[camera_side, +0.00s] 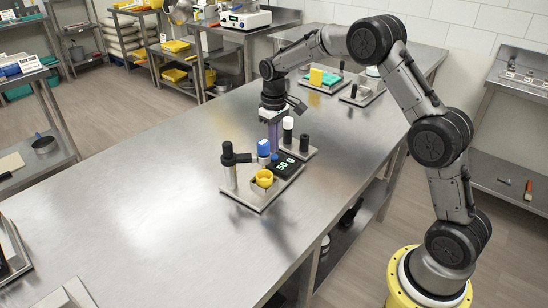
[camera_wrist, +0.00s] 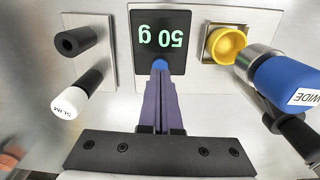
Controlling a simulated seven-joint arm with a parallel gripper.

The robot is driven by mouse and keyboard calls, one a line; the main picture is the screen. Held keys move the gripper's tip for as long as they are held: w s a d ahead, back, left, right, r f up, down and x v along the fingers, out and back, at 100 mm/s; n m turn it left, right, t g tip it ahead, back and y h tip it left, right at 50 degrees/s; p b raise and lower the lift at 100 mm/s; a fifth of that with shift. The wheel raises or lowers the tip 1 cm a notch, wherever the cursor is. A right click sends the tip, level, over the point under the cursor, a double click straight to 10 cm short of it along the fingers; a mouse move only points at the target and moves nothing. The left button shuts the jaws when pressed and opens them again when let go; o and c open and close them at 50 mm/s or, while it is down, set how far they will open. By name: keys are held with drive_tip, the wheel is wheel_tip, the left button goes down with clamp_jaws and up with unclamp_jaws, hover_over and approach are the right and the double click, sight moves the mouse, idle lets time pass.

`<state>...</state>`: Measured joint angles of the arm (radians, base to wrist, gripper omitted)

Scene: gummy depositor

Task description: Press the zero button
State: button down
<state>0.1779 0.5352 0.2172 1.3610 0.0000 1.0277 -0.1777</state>
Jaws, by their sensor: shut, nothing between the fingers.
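My gripper (camera_side: 273,148) points straight down over the back edge of the scale, its purple fingers shut with nothing between them; it also shows in the wrist view (camera_wrist: 161,80). A small blue spot (camera_side: 275,157), which looks like the zero button, is right at the fingertips beside the display.
A yellow cup (camera_side: 264,178) sits in a metal holder beside the display. A blue-capped part marked WIDE (camera_wrist: 285,82) and a black-handled post (camera_side: 229,160) stand close by. A white-capped SLIM part (camera_wrist: 64,106) and a black one (camera_wrist: 75,42) stand on the other side.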

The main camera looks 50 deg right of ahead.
sight(274, 156)
drive_tip(key=shift+f, duration=0.6)
drive_tip(key=shift+f, duration=0.45)
drive_tip(key=shift+r, duration=3.05)
